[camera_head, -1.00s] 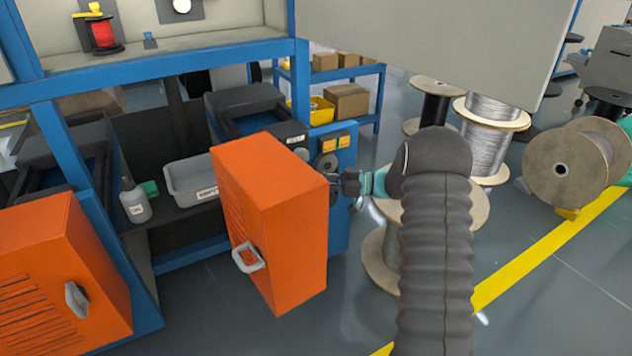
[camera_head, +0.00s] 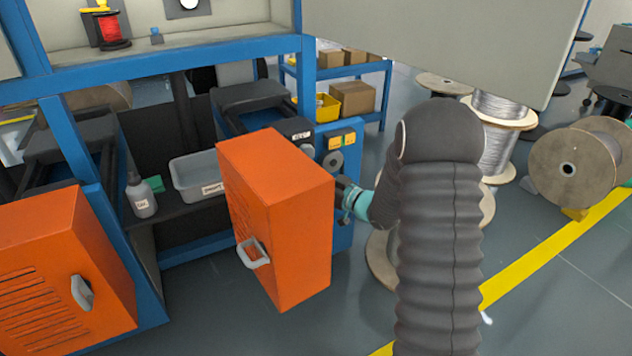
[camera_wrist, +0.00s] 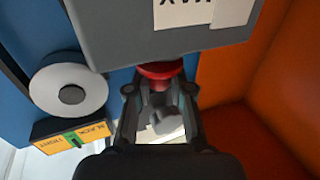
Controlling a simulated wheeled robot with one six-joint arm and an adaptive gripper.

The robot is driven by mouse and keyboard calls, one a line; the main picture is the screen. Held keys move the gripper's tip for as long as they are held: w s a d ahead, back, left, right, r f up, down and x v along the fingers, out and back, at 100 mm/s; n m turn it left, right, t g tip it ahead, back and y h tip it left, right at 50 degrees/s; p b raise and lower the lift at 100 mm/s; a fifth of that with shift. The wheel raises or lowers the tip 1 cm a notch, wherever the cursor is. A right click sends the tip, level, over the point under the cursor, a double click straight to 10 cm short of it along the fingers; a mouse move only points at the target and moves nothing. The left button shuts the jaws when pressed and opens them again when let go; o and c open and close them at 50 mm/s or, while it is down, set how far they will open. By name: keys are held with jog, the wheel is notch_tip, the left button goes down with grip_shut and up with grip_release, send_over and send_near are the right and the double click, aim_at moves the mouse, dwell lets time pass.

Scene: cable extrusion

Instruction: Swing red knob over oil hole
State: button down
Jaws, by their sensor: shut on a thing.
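The red knob (camera_wrist: 160,70) shows in the wrist view, at the lower edge of a grey box with white labels. My gripper (camera_wrist: 160,88) is shut on it, with one dark finger on each side. A small grey piece (camera_wrist: 165,121) also shows between the fingers; I cannot tell what it belongs to. In the head view my gripper (camera_head: 346,192) is beside the right edge of the open orange door, which partly hides it. The knob cannot be made out there, and I cannot identify the oil hole in either view.
The orange door (camera_head: 272,215) stands close on the gripper's left; its inner side fills the right of the wrist view. A blue panel (camera_head: 345,165) with a round grey dial (camera_wrist: 68,91) is close by. A bottle (camera_head: 141,196) and grey bin (camera_head: 195,177) sit on the shelf.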

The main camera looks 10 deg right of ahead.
jog(key=shift+w+a+m+t+h+b, duration=0.1)
jog(key=shift+a+m+t+h+b, duration=0.1)
jog(key=shift+m+t+h, duration=0.45)
jog(key=shift+a+m+t+h+b, duration=0.2)
jog(key=shift+m+t+h, duration=0.2)
jog(key=shift+h, duration=0.35)
jog(key=shift+m+h, duration=0.25)
jog(key=shift+h, duration=0.05)
jog(key=shift+w, duration=0.1)
jog(key=c, duration=1)
grip_release()
jog(key=shift+a, duration=0.1)
jog(key=v, duration=1.2)
